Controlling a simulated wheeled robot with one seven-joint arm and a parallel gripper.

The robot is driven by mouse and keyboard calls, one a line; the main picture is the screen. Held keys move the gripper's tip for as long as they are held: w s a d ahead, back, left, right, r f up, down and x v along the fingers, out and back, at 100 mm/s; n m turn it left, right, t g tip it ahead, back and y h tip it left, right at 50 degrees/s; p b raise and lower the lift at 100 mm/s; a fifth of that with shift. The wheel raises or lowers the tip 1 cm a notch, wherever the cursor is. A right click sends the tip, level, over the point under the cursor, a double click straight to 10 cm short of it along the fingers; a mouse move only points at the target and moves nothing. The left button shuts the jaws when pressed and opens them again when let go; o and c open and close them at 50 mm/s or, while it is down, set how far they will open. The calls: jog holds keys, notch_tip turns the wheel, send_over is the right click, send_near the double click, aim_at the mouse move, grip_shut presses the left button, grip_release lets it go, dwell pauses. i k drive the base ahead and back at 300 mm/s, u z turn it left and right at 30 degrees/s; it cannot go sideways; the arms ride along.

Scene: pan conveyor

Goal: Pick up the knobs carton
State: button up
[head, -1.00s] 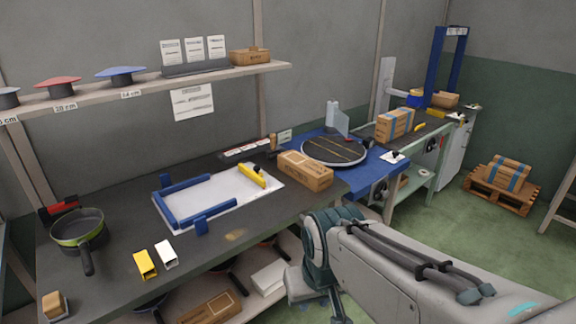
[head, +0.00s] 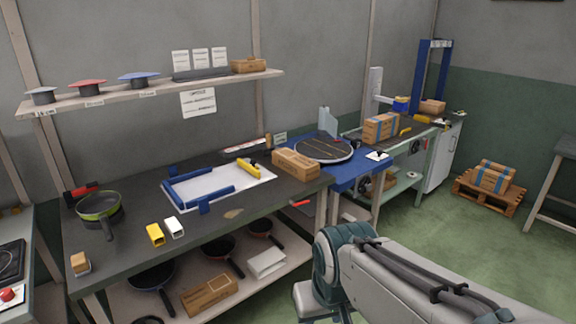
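No carton has a label I can read as knobs, so I cannot tell which one it is. A plain brown carton (head: 296,164) lies on the dark workbench, right of the white sheet. A smaller open-looking brown box (head: 249,66) sits at the right end of the wall shelf. Another brown carton (head: 209,296) lies on the shelf under the workbench. Blue-taped cartons stand on the far bench (head: 381,128) and on the pallet (head: 493,177). My arm shows at lower right, but my gripper is out of view.
The workbench (head: 135,244) holds a green-rimmed pan (head: 98,207), a yellow block (head: 155,235), a white block (head: 174,227) and a white sheet (head: 225,187) with blue rails. A round turntable (head: 323,150) sits on the blue section. Green floor (head: 440,235) is open at right.

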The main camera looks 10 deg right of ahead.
aim_at(305, 168)
jog(key=z, duration=0.65)
jog(key=i, duration=0.8)
jog(key=z, duration=0.65)
jog(key=i, duration=1.15)
jog(key=u, duration=0.9)
jog(key=i, duration=1.05)
jog(key=u, duration=0.2)
